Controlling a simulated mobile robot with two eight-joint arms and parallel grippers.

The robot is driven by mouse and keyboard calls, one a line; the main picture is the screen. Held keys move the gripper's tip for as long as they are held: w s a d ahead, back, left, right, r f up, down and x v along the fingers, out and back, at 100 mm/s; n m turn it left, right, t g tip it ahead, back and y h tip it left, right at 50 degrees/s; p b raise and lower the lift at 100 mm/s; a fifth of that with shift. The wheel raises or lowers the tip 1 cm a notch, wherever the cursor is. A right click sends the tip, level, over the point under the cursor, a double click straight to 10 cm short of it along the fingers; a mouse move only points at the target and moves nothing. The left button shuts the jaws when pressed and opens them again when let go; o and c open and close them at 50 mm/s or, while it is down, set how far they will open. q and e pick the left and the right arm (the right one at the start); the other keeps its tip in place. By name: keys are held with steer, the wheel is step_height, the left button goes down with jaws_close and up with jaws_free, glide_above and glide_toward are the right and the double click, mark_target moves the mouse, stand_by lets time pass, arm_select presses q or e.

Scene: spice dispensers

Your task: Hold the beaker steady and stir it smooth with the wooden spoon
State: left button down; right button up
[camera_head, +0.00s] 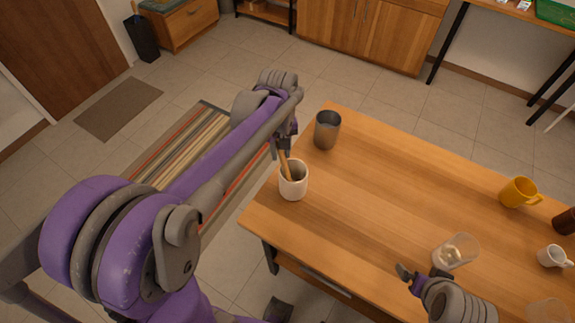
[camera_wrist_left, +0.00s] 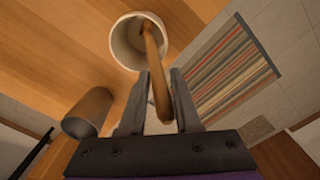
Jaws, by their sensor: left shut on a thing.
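The wooden spoon (camera_head: 286,168) stands tilted in a white cup (camera_head: 293,187) at the table's left end. My left gripper (camera_head: 284,146) is shut on its handle above the cup. In the left wrist view the spoon (camera_wrist_left: 154,66) runs from between the fingers (camera_wrist_left: 166,100) into the white cup (camera_wrist_left: 122,42). The clear beaker (camera_head: 457,250), with pale lumps inside, stands near the table's front edge at the right. My right gripper (camera_head: 423,274) is just in front and left of the beaker, its fingers apart. Whether it touches the beaker is hard to tell.
A dark metal cup (camera_head: 327,130) stands close behind the white cup; it also shows in the left wrist view (camera_wrist_left: 88,112). A yellow mug (camera_head: 518,192), white mug (camera_head: 553,256) and another clear glass (camera_head: 546,311) are at the right. The table's middle (camera_head: 390,200) is clear.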

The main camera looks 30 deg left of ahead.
arm_select(q)
steer(key=shift+a+r+p, duration=0.2)
steer(key=shift+r+p, duration=0.8)
steer(key=shift+r, duration=0.85)
steer(key=shift+s+r+p, duration=0.1)
steer(key=shift+r+p, duration=1.4)
steer(key=shift+r, duration=1.85)
steer(key=shift+r+p, duration=0.3)
steer(key=shift+r, duration=1)
arm_select(e)
steer(key=w+r+t, duration=0.1)
steer(key=w+r, duration=0.3)
steer(key=r, duration=0.4)
steer(key=shift+r, duration=0.15)
steer(key=shift+a, duration=0.1)
